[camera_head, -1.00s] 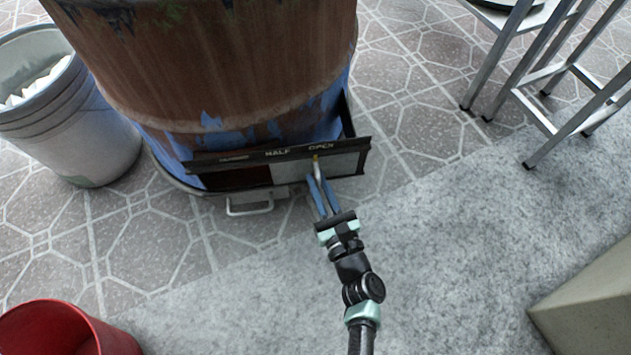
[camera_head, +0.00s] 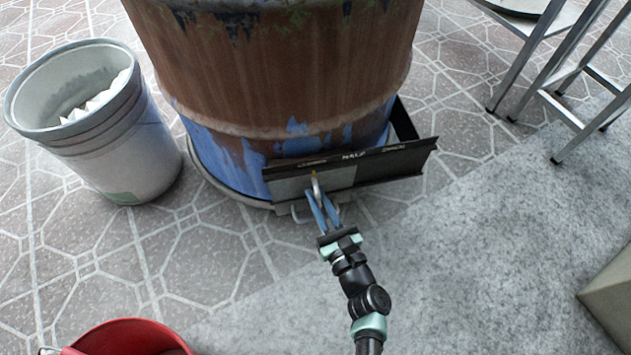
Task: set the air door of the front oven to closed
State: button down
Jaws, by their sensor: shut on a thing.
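The front oven is a rusty brown barrel (camera_head: 285,75) with flaking blue paint at its base. A dark frame (camera_head: 405,148) across its foot bears small labels, apparently CLOSED, HALF and OPEN from left to right. The air door (camera_head: 291,188) is a light grey sliding plate in the frame's left part; the right part is dark. Its handle (camera_head: 316,184) with a yellow tip stands just below the leftmost label. My gripper (camera_head: 320,200) is shut on this handle, its blue fingers partly hiding it and the plate.
A grey bucket (camera_head: 150,150) with white pieces stands left of the barrel. A red bucket (camera_head: 130,340) is at the bottom left. A metal-legged table (camera_head: 540,65) stands at the upper right. A beige block (camera_head: 612,305) is at the right edge. Open floor lies in front.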

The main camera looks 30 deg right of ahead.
jog(key=shift+a+f, duration=0.1)
jog(key=shift+a, duration=0.35)
jog(key=c, duration=0.9)
grip_release()
jog(key=shift+d, duration=0.15)
jog(key=s+p, duration=0.2)
jog(key=s, duration=0.2)
jog(key=s+p, duration=0.1)
jog(key=s, duration=0.3)
jog(key=s+p, duration=0.2)
jog(key=s, duration=0.3)
jog(key=shift+a+p, duration=0.3)
jog(key=shift+a, duration=0.1)
jog(key=shift+w, duration=0.1)
